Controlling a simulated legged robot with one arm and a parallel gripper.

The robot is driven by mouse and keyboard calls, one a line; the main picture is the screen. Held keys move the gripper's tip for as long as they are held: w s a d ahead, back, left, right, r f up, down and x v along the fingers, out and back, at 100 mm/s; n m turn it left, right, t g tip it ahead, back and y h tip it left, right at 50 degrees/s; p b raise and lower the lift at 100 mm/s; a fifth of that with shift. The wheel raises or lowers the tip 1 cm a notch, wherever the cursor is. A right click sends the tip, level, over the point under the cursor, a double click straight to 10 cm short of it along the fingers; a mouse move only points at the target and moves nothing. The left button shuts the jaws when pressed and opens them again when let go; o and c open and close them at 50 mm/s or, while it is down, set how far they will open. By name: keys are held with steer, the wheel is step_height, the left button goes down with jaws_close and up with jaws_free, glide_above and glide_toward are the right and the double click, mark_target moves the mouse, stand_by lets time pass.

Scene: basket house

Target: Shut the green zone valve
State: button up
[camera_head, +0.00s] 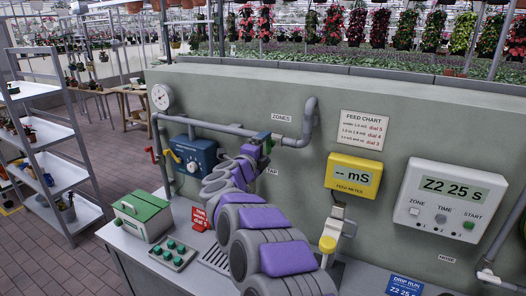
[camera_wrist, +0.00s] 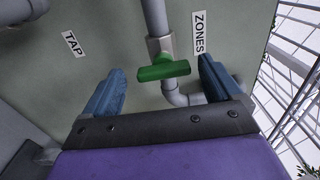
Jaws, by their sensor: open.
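The green zone valve handle (camera_wrist: 164,71) sits on a grey pipe beside the ZONES label in the wrist view. Its bar lies roughly crosswise to the pipe. My gripper (camera_wrist: 160,78) is open, with one blue finger on each side of the handle and visible gaps between them. I cannot tell how far the fingers are from it in depth. In the head view, my gripper (camera_head: 262,147) is up at the pipe below the ZONES sign, and a bit of the green handle (camera_head: 262,136) shows there, mostly hidden by the gripper.
A blue dial box (camera_head: 195,154), with red and yellow handles beside it, is left of my gripper. A yellow feed meter (camera_head: 352,177) and white controller (camera_head: 448,200) are on the wall to the right. A green-lidded box (camera_head: 142,212) stands on the bench below.

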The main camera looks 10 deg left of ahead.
steer(key=p+v, duration=0.1)
steer(key=v, duration=1.6)
steer(key=shift+s, duration=0.15)
steer(key=shift+a, duration=0.15)
